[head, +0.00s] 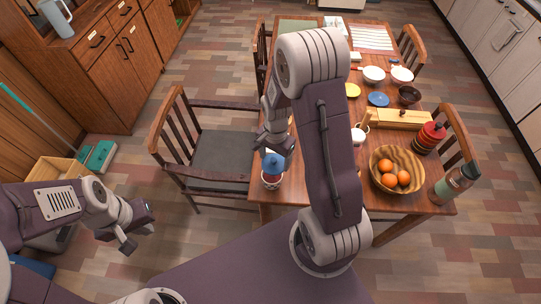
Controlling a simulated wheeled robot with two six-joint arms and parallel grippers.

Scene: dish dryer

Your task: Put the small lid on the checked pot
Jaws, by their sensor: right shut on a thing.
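The checked pot (271,183), small with a red and white pattern, stands at the near left corner of the table. A small blue lid (274,166) is at its mouth, tilted in view; I cannot tell whether it touches the rim. My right gripper (272,148) points down directly above the pot and is shut on the small lid. My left gripper (140,225) is open and empty, off the table to the left, far from the pot. The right arm hides part of the table middle.
On the wooden table (405,204) are a bowl of oranges (410,160), a bottle (455,184), a red and black stacked jar (429,137), a yellow disc (353,90), a larger blue disc (378,99) and bowls (373,75). A chair (222,150) stands left of the table.

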